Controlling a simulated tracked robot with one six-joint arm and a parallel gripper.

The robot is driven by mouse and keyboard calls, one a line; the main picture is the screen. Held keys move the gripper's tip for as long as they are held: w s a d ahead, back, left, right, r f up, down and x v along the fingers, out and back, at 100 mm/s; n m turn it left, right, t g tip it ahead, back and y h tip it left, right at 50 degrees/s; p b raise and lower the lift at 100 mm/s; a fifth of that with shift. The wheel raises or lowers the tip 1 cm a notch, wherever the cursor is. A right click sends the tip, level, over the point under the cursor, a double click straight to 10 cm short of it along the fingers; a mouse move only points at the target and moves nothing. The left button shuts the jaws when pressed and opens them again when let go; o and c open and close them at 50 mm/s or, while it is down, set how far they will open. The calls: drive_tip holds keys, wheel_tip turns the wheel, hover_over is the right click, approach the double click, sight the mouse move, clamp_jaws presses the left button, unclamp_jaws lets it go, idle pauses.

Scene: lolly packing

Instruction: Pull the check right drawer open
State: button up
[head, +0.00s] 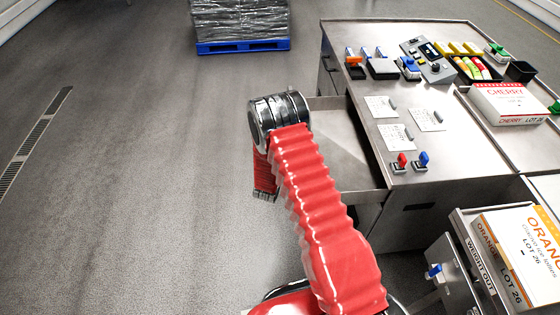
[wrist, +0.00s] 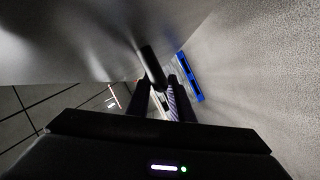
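A grey metal drawer (head: 352,147) on the near left side of the steel bench stands open, pulled out to the left, and its inside looks empty. In the wrist view, a broad grey drawer face (wrist: 70,35) fills the upper left. A dark bar-shaped handle (wrist: 152,66) stands off it. My gripper (wrist: 160,95) has its two dark fingers apart at the near end of this handle, one to each side. Whether they press on it I cannot tell. In the head view my red-sleeved arm and its wrist hide the fingers and the handle.
The bench top (head: 372,85) carries paper cards, small red and blue switches, a control panel and lolly trays. A cherry box (head: 508,104) and an orange box (head: 520,250) stand right. A blue pallet (head: 243,46) is at the back. The floor left is clear.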

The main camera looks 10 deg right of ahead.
drive_tip(key=v, duration=1.2)
drive_tip(key=shift+s, duration=0.2)
drive_tip(key=shift+f, duration=0.25)
